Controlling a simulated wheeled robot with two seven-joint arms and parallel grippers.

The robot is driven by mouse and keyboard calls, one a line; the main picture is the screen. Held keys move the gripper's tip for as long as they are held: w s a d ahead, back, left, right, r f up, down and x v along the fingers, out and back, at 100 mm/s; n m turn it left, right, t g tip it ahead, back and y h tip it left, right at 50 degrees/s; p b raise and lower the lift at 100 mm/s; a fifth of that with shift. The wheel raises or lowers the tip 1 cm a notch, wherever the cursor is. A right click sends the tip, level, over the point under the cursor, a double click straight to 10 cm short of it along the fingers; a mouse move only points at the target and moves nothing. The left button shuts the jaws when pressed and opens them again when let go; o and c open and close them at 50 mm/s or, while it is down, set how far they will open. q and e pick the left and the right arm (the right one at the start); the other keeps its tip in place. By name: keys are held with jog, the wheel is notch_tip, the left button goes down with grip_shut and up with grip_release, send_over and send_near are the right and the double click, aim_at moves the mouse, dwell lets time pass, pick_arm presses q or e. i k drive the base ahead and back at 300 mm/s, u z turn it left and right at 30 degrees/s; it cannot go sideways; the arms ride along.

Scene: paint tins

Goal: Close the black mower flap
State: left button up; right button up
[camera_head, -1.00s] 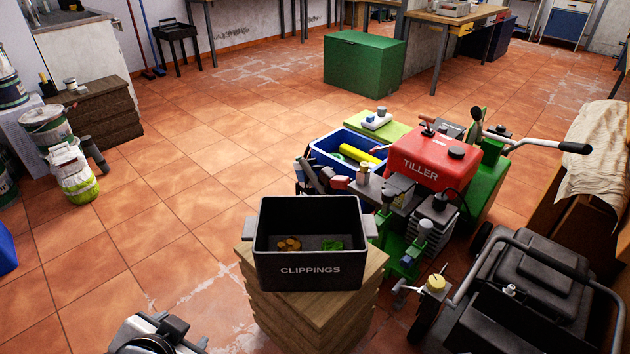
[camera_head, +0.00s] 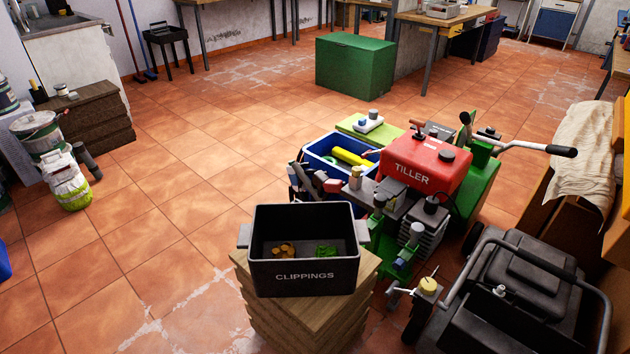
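A black mower (camera_head: 535,265) stands on the floor at the lower right, with a grey tubular handle (camera_head: 597,290) looping around it. A ribbed black cover forms its top, and a dark flat panel (camera_head: 505,325) lies toward me at the bottom edge. I cannot tell for sure which part is the flap or how far open it stands. A yellow cap (camera_head: 428,286) sits at the mower's left side. Neither of my grippers shows in the head view.
A black CLIPPINGS bin (camera_head: 304,277) stands on a wooden stack (camera_head: 345,310) left of the mower. A red and green tiller (camera_head: 425,165) stands behind, beside a blue crate (camera_head: 318,150). A wooden bench with a cloth (camera_head: 580,150) is at the right.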

aim_at(486, 306)
jog(key=z, duration=1.65)
jog(key=k, duration=0.25)
jog(key=u, duration=0.45)
jog(key=i, duration=0.75)
jog(key=u, duration=0.65)
